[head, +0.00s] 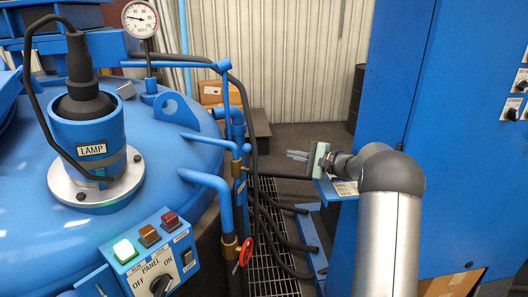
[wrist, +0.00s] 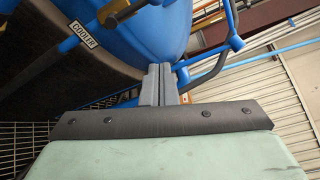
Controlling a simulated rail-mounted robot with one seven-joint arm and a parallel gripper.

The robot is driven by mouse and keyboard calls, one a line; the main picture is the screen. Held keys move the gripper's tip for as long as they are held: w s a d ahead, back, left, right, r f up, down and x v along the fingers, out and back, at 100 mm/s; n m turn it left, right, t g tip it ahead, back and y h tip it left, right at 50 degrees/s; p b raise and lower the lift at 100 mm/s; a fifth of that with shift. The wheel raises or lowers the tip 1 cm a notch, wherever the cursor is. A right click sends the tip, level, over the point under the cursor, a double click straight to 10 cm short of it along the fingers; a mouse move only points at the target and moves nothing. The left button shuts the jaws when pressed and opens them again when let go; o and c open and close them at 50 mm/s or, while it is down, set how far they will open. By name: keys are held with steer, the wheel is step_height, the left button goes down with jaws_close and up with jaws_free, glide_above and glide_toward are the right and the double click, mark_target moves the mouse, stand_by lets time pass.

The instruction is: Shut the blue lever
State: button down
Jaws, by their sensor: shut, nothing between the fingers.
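A long thin blue bar (head: 175,64) runs level across the top of the upright blue pipes, beside the gauge; it may be the blue lever, but I cannot be sure. A bent blue bar also shows in the wrist view (wrist: 234,40), right of the fingers. My gripper (head: 289,155) is right of the pipes, its fingers pointing left toward them and apart from them. In the wrist view the two grey fingers (wrist: 157,84) are together and hold nothing.
The blue furnace lid (head: 185,150) fills the left, with a lamp housing (head: 88,135) and switch panel (head: 155,255). A red handwheel (head: 246,250) and dark hoses lie below my gripper. A tall blue cabinet (head: 450,100) stands at the right. Grated floor (head: 272,280) lies between.

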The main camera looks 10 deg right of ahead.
mark_target(247, 159)
steer(key=shift+a, duration=0.1)
steer(key=w+a+p, duration=0.4)
steer(key=w+a, duration=0.1)
steer(key=a, duration=0.5)
steer(key=shift+a+r+p, duration=0.2)
steer(key=shift+r+p, duration=0.1)
steer(key=shift+a+f+b, duration=0.1)
steer(key=shift+b, duration=0.3)
